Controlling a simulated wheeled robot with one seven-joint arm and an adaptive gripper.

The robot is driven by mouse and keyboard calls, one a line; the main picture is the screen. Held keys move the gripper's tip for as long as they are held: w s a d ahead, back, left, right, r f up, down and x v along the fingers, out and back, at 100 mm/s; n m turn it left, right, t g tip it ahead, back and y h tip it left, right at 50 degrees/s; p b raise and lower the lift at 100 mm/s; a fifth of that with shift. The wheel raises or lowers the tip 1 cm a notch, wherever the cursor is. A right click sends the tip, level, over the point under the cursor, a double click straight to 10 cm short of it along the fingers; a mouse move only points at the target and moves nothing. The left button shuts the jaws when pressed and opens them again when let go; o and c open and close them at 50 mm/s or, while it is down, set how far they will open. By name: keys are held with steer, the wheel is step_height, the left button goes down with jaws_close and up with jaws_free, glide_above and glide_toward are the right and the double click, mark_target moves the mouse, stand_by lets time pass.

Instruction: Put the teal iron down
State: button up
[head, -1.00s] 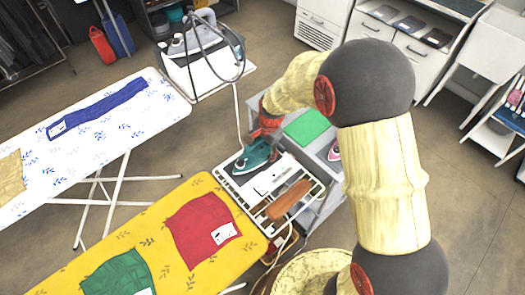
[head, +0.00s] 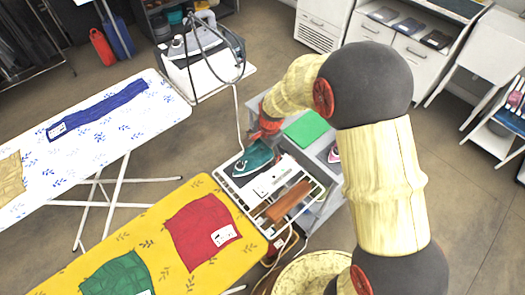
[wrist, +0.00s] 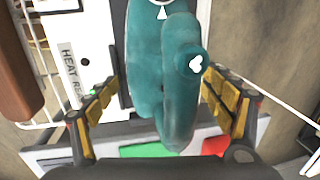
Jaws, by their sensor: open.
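The teal iron (head: 254,158) sits on the dark part of the heat rest, a white panel (head: 272,178) on a white wire rack (head: 312,201) at the end of the yellow ironing board. In the wrist view the iron (wrist: 172,62) fills the middle, its handle towards me. My gripper (wrist: 160,85) is open, with one finger on each side of the handle; a gap shows on the left, and the right finger is close to the iron. In the head view my gripper (head: 264,127) is at the iron's back end. The iron's underside is hidden.
A brown wooden block (head: 288,201) lies beside the iron on the rack. A green pad (head: 307,129) and a pink iron (head: 334,153) are on the grey cart behind. The yellow board (head: 150,235) holds red and green garments. A white cable hangs by the rack.

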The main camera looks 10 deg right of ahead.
steer(key=s+d+r+n+t+p, duration=0.15)
steer(key=s+r, duration=0.25)
steer(key=r, duration=0.5)
steer(key=s+d+r+n+p, duration=0.1)
steer(key=s+d+r+n, duration=0.2)
steer(key=r, duration=0.7)
steer(key=s+d+r+n+t+p, duration=0.1)
steer(key=s+d+r, duration=0.1)
steer(key=s+r, duration=0.5)
steer(key=s+d+r+n, duration=0.2)
steer(key=s+r, duration=0.1)
steer(key=s, duration=0.3)
steer(key=s+d+r+n+t+h, duration=0.1)
steer(key=s+d+r+n, duration=0.1)
steer(key=s, duration=0.4)
step_height(320, 180, up, 2)
steer(key=shift+s+d+r+n, duration=0.25)
steer(key=shift+d+n, duration=0.15)
steer(key=shift+n, duration=0.35)
steer(key=shift+w+t, duration=0.1)
steer(key=shift+t, duration=0.15)
